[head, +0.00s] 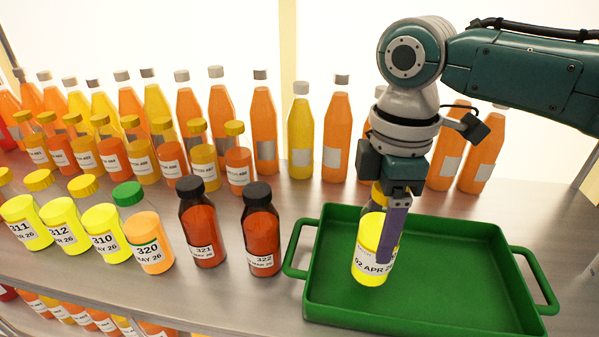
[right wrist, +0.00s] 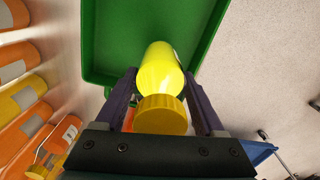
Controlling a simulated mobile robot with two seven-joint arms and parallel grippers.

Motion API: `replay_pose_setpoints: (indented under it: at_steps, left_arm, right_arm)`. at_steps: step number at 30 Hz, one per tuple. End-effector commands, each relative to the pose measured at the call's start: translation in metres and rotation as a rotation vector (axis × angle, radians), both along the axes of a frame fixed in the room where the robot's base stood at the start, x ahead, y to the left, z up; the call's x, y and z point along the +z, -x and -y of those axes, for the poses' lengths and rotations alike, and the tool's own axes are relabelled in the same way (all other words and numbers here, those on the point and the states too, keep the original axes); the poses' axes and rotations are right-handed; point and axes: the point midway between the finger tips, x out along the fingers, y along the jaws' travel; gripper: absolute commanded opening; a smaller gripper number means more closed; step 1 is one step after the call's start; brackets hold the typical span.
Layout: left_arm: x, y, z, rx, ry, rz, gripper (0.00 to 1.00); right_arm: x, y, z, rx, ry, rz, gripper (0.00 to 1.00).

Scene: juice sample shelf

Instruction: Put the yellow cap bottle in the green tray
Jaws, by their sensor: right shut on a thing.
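The yellow cap bottle (head: 368,250) is bright yellow with a white label and hangs upright in my right gripper (head: 390,240). In the head view it overlaps the left part of the green tray (head: 440,219); I cannot tell whether its base touches the tray floor. The right wrist view shows the bottle's yellow cap (right wrist: 161,115) between the two purple fingers of the gripper (right wrist: 163,95), with the tray (right wrist: 100,50) beyond it. My left gripper is not in view.
Two dark-capped red bottles (head: 261,230) stand left of the tray. A green-capped orange bottle (head: 149,240) and several yellow bottles (head: 64,225) stand farther left. Tall orange and yellow bottles (head: 335,135) line the back. The tray's right part is empty.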

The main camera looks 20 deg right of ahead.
Motion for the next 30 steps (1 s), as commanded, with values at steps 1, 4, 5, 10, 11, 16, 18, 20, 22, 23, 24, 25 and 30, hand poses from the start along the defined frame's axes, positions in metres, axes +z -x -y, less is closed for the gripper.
replay_pose_setpoints:
  at_steps: [1, 4, 5, 10, 11, 16, 18, 20, 22, 23, 24, 25, 30]
  left_arm:
    - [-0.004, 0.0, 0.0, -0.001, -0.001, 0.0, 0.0]
    - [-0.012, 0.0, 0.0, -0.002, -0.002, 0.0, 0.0]
    - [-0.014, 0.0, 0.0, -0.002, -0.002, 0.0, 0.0]
    - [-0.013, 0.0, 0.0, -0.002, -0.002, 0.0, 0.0]
    - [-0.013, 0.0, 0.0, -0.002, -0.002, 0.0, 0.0]
    - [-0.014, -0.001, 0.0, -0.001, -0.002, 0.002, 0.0]
    - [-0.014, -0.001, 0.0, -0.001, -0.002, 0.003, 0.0]
    - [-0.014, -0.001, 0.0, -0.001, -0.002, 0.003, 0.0]
    - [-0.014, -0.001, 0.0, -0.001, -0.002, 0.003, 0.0]
    - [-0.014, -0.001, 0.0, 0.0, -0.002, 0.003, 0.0]
    - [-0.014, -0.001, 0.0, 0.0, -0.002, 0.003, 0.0]
    - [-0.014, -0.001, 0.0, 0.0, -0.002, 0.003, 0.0]
    - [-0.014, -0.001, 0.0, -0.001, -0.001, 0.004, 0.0]
  right_arm:
    - [-0.008, 0.0, 0.0, 0.0, 0.0, -0.001, 0.0]
    - [-0.025, 0.001, -0.001, 0.001, 0.0, -0.002, 0.0]
    - [-0.029, 0.001, 0.0, 0.001, 0.0, -0.002, 0.0]
    - [-0.033, 0.0, 0.0, 0.001, 0.001, 0.002, 0.0]
    - [-0.032, 0.0, 0.0, 0.001, 0.001, 0.002, 0.0]
    - [-0.035, 0.0, 0.0, 0.0, 0.0, 0.001, 0.0]
    - [-0.037, 0.0, 0.0, 0.0, 0.0, 0.001, 0.0]
    - [-0.036, 0.0, 0.0, 0.001, 0.001, 0.0, 0.76]
    - [-0.036, 0.0, 0.0, 0.001, 0.001, 0.0, 0.84]
    - [-0.036, 0.0, 0.0, 0.001, 0.001, 0.0, 0.88]
    - [-0.036, 0.0, 0.0, 0.001, 0.001, 0.0, 0.92]
    - [-0.036, 0.0, 0.0, 0.001, 0.001, 0.0, 0.96]
    - [-0.036, 0.0, 0.0, 0.001, 0.001, 0.0, 1.0]
